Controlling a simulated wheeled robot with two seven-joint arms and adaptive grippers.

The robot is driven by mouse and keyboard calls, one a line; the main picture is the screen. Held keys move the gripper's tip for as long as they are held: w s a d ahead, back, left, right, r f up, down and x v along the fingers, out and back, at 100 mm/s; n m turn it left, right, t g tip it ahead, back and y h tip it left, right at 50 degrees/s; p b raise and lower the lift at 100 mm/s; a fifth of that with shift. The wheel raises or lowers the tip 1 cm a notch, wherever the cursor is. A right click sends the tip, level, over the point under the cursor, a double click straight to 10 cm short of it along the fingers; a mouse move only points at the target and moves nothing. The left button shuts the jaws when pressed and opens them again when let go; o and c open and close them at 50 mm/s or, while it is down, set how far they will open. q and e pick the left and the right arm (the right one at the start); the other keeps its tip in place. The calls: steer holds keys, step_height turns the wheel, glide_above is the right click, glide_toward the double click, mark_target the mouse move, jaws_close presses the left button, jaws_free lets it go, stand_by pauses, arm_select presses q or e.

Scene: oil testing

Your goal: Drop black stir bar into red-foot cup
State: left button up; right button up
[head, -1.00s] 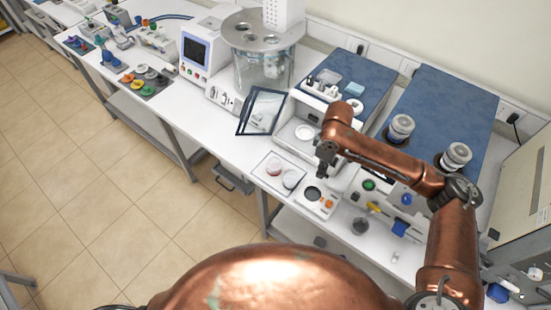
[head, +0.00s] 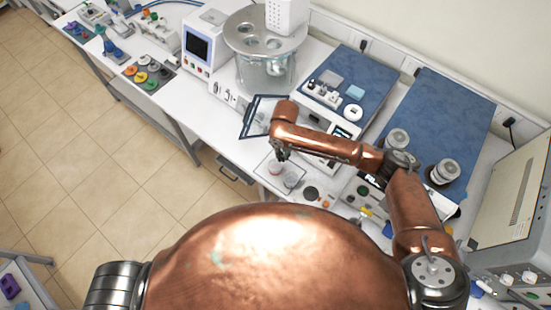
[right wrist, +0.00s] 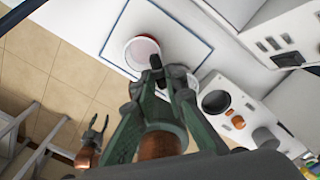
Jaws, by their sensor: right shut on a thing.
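The red-foot cup (head: 275,168) stands on a white tray (head: 262,172) with a dark rim, seen in the head view. In the right wrist view the cup (right wrist: 142,50) shows a pinkish-red inside and a pale rim. My right gripper (head: 282,156) is just above the cups. In the right wrist view its fingertips (right wrist: 157,72) are shut on a small dark piece, the black stir bar (right wrist: 156,62), which overlaps the cup's lower right edge; its height above the cup is unclear. My left gripper (right wrist: 97,127) hangs low at the left, apparently open and empty.
A second, clear cup (head: 292,180) stands beside the red-foot cup, partly hidden by my fingers in the wrist view. A stirrer with a dark round plate (head: 310,193) is to the right. A dark-framed panel (head: 262,117) and a clear bath (head: 265,70) stand behind.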

steer(key=shift+w+a+n, duration=0.1)
steer(key=shift+a+n, duration=0.35)
steer(key=shift+n, duration=0.45)
step_height(320, 180, down, 6)
steer(key=b, duration=0.5)
steer(key=o, duration=0.9)
steer(key=shift+c, duration=0.2)
